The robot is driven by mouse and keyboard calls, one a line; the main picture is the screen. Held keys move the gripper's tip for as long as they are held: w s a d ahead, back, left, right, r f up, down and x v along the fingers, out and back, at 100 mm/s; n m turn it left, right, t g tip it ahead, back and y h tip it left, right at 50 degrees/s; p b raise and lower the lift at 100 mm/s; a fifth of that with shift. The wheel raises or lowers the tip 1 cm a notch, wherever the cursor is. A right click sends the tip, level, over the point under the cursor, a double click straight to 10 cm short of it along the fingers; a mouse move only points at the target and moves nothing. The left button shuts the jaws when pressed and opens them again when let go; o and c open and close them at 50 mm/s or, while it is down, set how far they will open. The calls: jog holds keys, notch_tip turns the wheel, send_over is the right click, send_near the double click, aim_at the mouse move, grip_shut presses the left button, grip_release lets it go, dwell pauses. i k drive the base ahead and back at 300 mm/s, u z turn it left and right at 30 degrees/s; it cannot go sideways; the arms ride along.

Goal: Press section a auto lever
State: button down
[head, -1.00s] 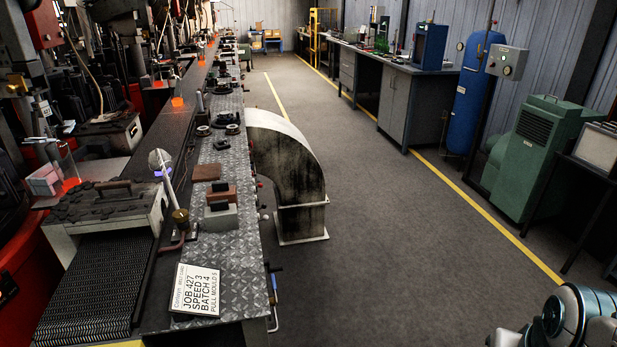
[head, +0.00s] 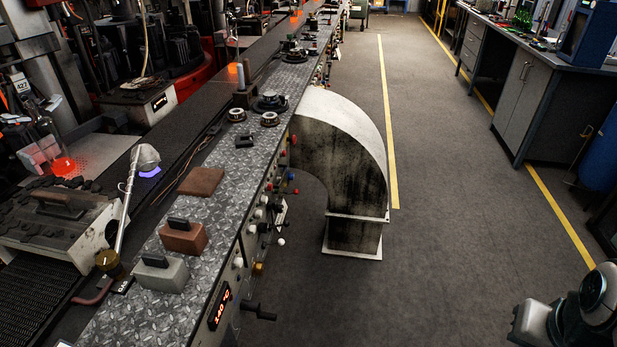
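The long machine bench (head: 215,215) with a metal tread-plate top runs from the lower left to the back. Its aisle-side face carries a row of small levers and knobs with white, red and blue ends (head: 262,213). A black handle (head: 262,312) sticks out lower down, beside a red-lit digital display (head: 219,309). No label is readable at this size, so I cannot tell which one is the section A auto lever. Part of my arm shows at the lower right corner, over the floor and apart from the bench. My gripper is not in view.
A large grimy curved duct (head: 345,150) stands on the floor against the bench's aisle side, just beyond the levers. The grey aisle floor (head: 450,220) is clear, between yellow lines. A workbench (head: 530,100) stands at the right.

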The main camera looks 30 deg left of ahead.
aim_at(287, 224)
jog(key=u, duration=0.7)
jog(key=i, duration=1.05)
jog(key=u, duration=1.4)
jog(key=i, duration=0.5)
jog(key=u, duration=0.35)
